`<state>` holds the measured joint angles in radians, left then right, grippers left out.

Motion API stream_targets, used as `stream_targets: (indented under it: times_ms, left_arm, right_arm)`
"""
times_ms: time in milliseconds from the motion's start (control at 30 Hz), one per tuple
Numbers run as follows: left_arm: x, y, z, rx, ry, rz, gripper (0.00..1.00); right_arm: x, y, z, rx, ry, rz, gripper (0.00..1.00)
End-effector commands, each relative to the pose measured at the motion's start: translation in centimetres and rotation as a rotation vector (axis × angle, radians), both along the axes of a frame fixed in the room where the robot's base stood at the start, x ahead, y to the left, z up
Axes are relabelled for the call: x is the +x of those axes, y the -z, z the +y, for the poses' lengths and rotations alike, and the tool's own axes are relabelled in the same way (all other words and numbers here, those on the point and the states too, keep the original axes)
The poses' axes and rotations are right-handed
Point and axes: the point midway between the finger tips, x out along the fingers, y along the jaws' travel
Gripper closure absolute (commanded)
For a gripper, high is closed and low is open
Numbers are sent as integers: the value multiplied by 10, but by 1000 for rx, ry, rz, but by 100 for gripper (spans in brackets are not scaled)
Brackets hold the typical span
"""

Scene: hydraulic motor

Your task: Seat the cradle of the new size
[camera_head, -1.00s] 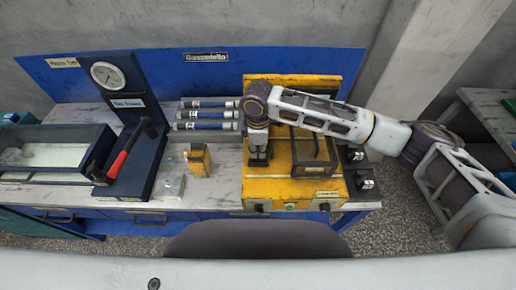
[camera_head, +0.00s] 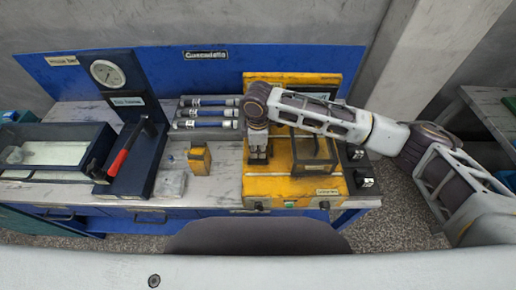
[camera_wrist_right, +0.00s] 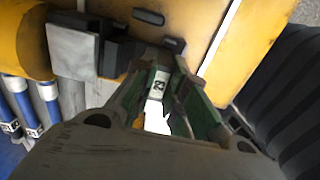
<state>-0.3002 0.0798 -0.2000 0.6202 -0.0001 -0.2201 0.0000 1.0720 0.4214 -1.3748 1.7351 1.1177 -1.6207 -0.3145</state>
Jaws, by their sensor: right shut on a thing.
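My right gripper (camera_head: 258,155) is over the left part of the yellow machine (camera_head: 290,188) in the head view. A grey square block (camera_wrist_right: 73,52) on a black mount is up and left of the fingers. My left gripper is not in view.
A dark framed guard (camera_head: 314,155) stands on the machine right of the gripper. Some bench around the small block is clear.

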Motion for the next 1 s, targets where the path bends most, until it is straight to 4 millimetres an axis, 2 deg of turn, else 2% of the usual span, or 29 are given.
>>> stream_targets:
  times_ms: [300,333,533,1000]
  left_arm:
    - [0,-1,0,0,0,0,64]
    - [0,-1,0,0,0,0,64]
    - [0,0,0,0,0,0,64]
    - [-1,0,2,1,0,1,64]
  right_arm:
    - [0,3,0,1,0,-2,100]
    - [0,3,0,1,-1,-2,85]
    - [0,3,0,1,0,-1,61]
    - [0,-1,0,0,0,0,61]
